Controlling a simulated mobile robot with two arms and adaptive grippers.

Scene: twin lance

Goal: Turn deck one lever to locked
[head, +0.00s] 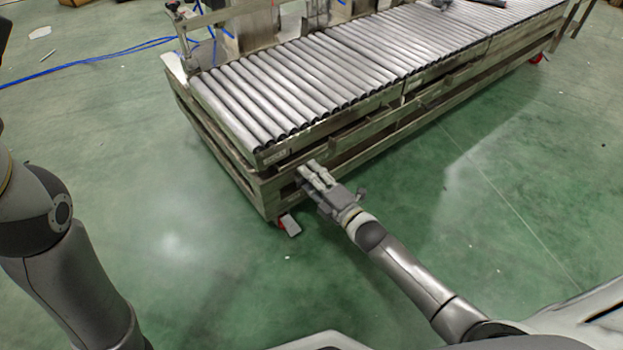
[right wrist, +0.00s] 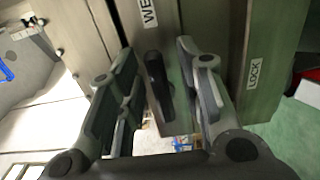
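The lever (right wrist: 157,80) is a dark, rounded handle on the metal side of the roller deck (head: 300,75). In the right wrist view it stands between the two fingers of my right gripper (right wrist: 154,52), with a gap visible on each side. My right gripper is open and also shows in the head view (head: 311,172), at the deck's near corner. The lever is too small to make out in the head view. My left gripper is out of view.
The deck frame (head: 265,190) stands on casters, with a red one (head: 284,220) near my right gripper. A blue cable (head: 110,52) lies on the floor at the back left.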

